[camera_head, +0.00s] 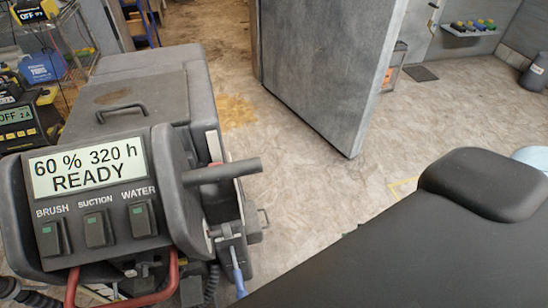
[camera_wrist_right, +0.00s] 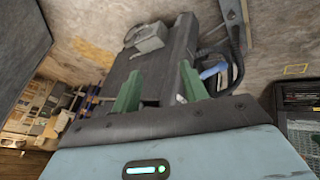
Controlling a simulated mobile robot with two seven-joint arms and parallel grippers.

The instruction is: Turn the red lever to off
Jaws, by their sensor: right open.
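A grey floor-cleaning machine (camera_head: 140,90) stands at the left of the head view. Its display (camera_head: 88,168) reads "60 % 320 h READY", above switches marked brush, suction and water. A red bent bar (camera_head: 172,284) shows low on its front, partly cut off by the frame edge. A small red piece (camera_head: 216,164) shows behind the grey handle (camera_head: 222,171). I cannot tell which red part is the lever. In the right wrist view my right gripper (camera_wrist_right: 160,74) is open, its green fingers apart and empty, facing a dark machine body (camera_wrist_right: 165,62). My left gripper is not in view.
A large grey door panel (camera_head: 325,65) stands open behind the machine. A shelf with several devices (camera_head: 30,125) is at the far left. A wall shelf with colored items (camera_head: 472,28) is at the back right. The floor (camera_head: 300,205) between is clear.

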